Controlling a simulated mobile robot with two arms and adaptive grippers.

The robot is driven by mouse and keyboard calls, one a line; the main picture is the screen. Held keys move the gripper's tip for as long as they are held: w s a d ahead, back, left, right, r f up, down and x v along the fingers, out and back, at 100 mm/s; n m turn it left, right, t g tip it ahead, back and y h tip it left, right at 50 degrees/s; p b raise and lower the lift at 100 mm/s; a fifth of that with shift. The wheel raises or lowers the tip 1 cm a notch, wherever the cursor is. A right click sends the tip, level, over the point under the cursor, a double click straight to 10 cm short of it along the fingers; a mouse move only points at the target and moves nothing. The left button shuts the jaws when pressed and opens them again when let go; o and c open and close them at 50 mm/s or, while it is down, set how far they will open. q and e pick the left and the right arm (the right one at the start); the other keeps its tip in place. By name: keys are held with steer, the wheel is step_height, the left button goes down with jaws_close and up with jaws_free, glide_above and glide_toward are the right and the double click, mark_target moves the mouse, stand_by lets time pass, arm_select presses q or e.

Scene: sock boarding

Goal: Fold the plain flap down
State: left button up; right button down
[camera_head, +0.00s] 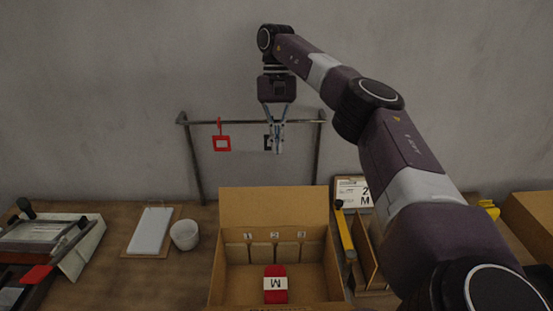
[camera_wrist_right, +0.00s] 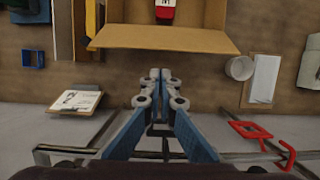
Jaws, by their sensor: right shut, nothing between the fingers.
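An open cardboard box (camera_head: 220,272) stands on the table at the middle front in the head view. Its plain back flap (camera_head: 274,204) stands raised behind the box opening. In the right wrist view the flap (camera_wrist_right: 165,39) lies just beyond my fingertips. A red bundle with a white M label (camera_head: 275,285) is inside the box. My right gripper (camera_head: 278,151) is shut and empty, pointing down, above and behind the flap and apart from it. Its closed fingers show in the right wrist view (camera_wrist_right: 160,73). My left gripper is not in view.
A metal rail (camera_head: 305,122) with a red hanging frame (camera_head: 222,143) stands behind the box, close to my right gripper. A white cup (camera_head: 185,236) and a white pad (camera_head: 150,231) are left of the box. A yellow-handled tool (camera_head: 346,235) and a sign (camera_head: 353,188) are right.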

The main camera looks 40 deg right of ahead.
steer(key=p+x, duration=0.3)
steer(key=x, duration=0.6)
steer(key=shift+s+f, duration=0.2)
steer(key=shift+w+a, duration=0.1)
